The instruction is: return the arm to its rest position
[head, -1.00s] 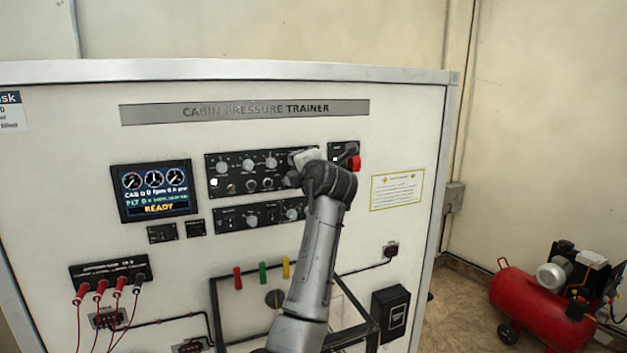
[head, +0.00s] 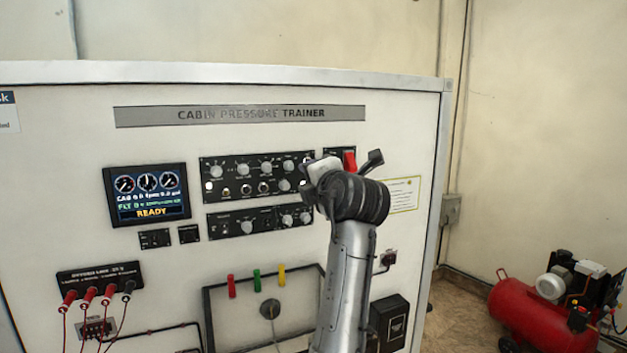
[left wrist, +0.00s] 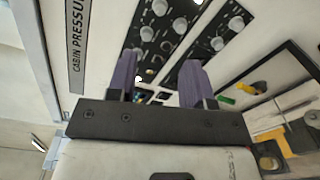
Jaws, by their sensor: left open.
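My left arm (head: 352,260) rises from the bottom of the head view, right of centre, in front of the white trainer panel (head: 80,220). Its wrist hides most of the hand; a pale part of the hand (head: 320,168) shows beside the right end of the knob panels. In the left wrist view my left gripper (left wrist: 158,78) has its two purple fingers spread apart with nothing between them. It faces the trainer front, seemingly clear of the knobs. My right gripper is in neither view.
The upper knob panel (head: 235,172) and lower knob panel (head: 235,226) lie left of my wrist. A red switch cover (head: 349,161) shows just behind it. The lit display (head: 147,195) reads READY. A red compressor (head: 515,310) stands on the floor at right.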

